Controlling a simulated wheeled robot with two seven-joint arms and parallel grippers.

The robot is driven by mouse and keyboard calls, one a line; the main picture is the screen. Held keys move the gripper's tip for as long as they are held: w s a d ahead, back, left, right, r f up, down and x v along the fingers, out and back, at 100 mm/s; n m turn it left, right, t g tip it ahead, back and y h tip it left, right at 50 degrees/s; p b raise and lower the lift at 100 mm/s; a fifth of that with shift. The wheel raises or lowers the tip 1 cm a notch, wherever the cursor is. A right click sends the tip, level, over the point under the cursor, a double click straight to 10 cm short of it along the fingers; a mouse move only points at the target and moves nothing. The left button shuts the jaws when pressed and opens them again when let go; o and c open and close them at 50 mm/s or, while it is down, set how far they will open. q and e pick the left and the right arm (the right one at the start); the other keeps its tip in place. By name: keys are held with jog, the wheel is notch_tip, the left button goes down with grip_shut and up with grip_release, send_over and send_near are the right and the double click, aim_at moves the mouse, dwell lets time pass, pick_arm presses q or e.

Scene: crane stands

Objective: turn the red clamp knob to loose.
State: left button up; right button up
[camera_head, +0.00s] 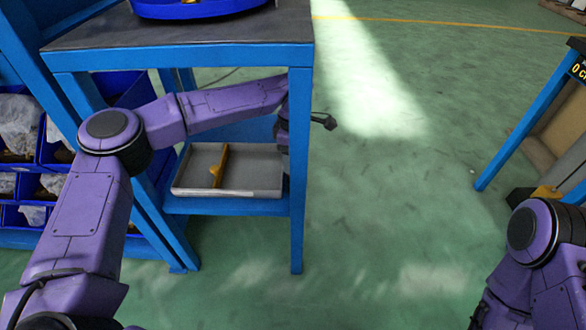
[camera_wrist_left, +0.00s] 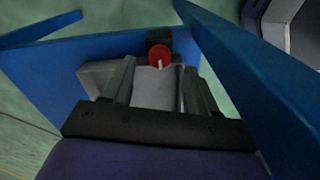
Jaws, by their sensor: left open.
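The red clamp knob (camera_wrist_left: 159,55) shows in the left wrist view as a small round red disc with a pale mark, in front of a dark block. It is ahead of my left gripper (camera_wrist_left: 158,75), whose two grey fingers are apart. A pale grey surface (camera_wrist_left: 155,90) shows between the fingers; I cannot tell whether anything touches the knob. In the head view my left arm reaches under the blue table, and its end is largely hidden by a table leg. The knob is not visible there. My right arm is at the lower right, its gripper out of view.
The blue table (camera_head: 180,58) has a blue leg (camera_head: 298,180) close to my left arm. A grey tray (camera_head: 245,190) with a yellow divider sits on the lower shelf. Blue bins (camera_head: 55,150) stand at left. Green floor (camera_head: 400,190) is clear in the middle.

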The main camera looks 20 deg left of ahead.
pick_arm(q)
notch_tip(320, 180, down, 4)
jog(key=shift+r+b, duration=0.25)
jog(key=shift+b, duration=0.1)
jog(key=shift+c, duration=0.3)
jog(key=c, duration=1)
